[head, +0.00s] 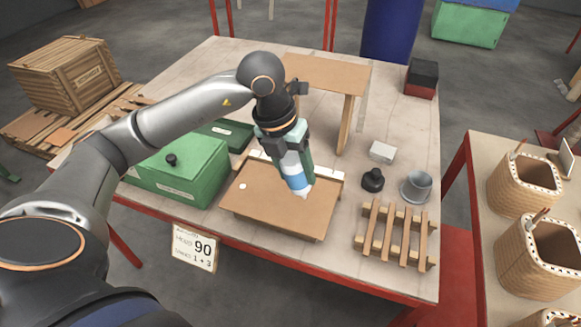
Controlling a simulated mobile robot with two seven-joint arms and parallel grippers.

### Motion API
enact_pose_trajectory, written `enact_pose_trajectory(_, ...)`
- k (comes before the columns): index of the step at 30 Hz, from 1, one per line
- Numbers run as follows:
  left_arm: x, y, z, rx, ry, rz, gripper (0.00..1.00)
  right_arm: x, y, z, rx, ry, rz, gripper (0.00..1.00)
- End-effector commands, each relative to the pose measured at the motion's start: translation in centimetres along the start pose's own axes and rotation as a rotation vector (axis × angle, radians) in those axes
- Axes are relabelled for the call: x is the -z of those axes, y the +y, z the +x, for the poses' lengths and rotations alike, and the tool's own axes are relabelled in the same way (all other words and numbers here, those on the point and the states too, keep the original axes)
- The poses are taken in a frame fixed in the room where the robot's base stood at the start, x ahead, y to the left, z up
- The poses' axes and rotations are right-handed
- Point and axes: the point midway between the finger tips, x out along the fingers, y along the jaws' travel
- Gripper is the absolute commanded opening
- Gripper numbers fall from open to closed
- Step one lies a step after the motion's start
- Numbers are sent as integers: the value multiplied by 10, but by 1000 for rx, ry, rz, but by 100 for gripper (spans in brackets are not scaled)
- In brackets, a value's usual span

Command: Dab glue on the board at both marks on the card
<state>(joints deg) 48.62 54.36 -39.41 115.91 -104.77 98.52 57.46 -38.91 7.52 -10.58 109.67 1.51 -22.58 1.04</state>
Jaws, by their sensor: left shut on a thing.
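The brown board (270,216) lies flat near the front of the table, with a pale strip (327,174) along its back edge. A small white dab (242,186) sits on the board's left part. My left gripper (289,150) points down, shut on a white and blue glue bottle (296,180). The bottle's lower end is over the board's right half; I cannot tell whether it touches. The bottle and gripper hide part of the strip. The card (195,247) hangs at the table's front edge and reads "90" and "1 + 3". My right gripper is not in view.
A green box (178,172) with a black knob stands left of the board. A wooden stand (328,75) is behind it. A slatted wooden rack (394,237), a black knobbed weight (372,180), a grey cup (416,187) and a small white box (382,151) are to the right.

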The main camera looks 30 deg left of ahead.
Motion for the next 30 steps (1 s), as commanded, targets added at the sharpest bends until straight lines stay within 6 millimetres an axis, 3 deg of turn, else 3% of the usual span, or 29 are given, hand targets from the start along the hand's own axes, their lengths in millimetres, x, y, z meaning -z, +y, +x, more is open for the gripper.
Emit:
enact_pose_trajectory(6, -6, 8, 3, -29, -117, -432, 0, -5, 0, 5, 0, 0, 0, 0)
enact_pose_trajectory(12, -10, 14, 3, -53, -190, -692, 0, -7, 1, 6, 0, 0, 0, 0)
enact_pose_trajectory(20, -10, 17, 6, -63, -217, -788, 0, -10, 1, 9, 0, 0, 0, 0)
enact_pose_trajectory(30, -6, 24, 35, -64, -216, -787, 0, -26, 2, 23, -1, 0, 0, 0)
